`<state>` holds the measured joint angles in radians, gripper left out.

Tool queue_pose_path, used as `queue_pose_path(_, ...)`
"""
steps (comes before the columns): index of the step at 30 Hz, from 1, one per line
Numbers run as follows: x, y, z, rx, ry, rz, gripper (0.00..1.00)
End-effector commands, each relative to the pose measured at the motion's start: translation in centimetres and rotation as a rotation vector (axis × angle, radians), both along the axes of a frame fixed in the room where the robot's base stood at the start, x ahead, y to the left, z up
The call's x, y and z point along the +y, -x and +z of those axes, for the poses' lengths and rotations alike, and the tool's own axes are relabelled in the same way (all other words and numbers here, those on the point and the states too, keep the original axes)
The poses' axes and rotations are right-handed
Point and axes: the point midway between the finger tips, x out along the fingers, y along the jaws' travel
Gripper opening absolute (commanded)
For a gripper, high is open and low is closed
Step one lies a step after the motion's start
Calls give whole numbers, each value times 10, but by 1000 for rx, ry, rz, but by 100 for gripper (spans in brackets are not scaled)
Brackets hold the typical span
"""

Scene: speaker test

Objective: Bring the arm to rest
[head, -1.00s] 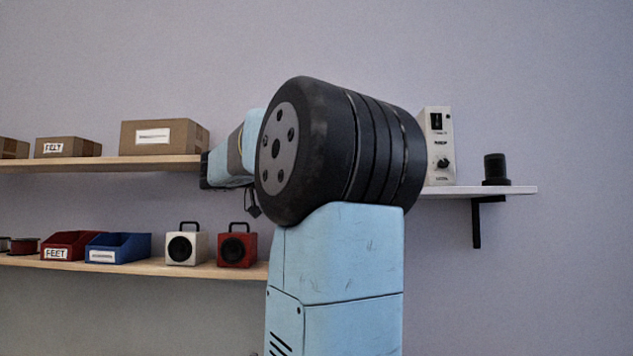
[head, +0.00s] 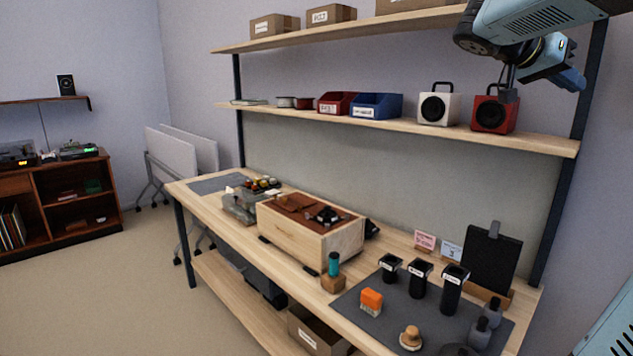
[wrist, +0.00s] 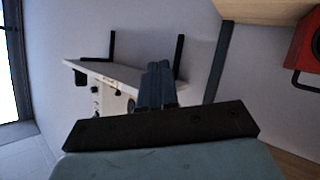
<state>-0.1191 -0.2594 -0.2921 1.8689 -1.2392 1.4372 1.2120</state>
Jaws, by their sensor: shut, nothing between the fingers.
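My gripper (wrist: 158,85) shows in the wrist view as two dark fingers pressed together, with nothing between them. It is in the air in front of a pale wall, with a small white wall shelf (wrist: 120,76) beyond it. In the head view my arm reaches in from the top right, raised above the bench and in front of the upper shelving.
A red speaker (head: 489,115) and a white speaker (head: 437,109) stand on the lower shelf (head: 540,141), close to my arm in the picture. The workbench (head: 392,339) below carries a wooden box (head: 290,238), dark cups and an orange block (head: 371,300). Open floor lies left.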

Motion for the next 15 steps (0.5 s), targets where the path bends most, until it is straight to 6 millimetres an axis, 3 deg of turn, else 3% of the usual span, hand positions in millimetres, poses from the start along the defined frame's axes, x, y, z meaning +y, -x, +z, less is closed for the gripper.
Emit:
queue_pose_path(1,13,8,-21,44,-79,70,0)
queue_pose_path(6,67,28,-91,186,-325,340,0)
queue_pose_path(15,185,72,-189,308,-612,855,0)
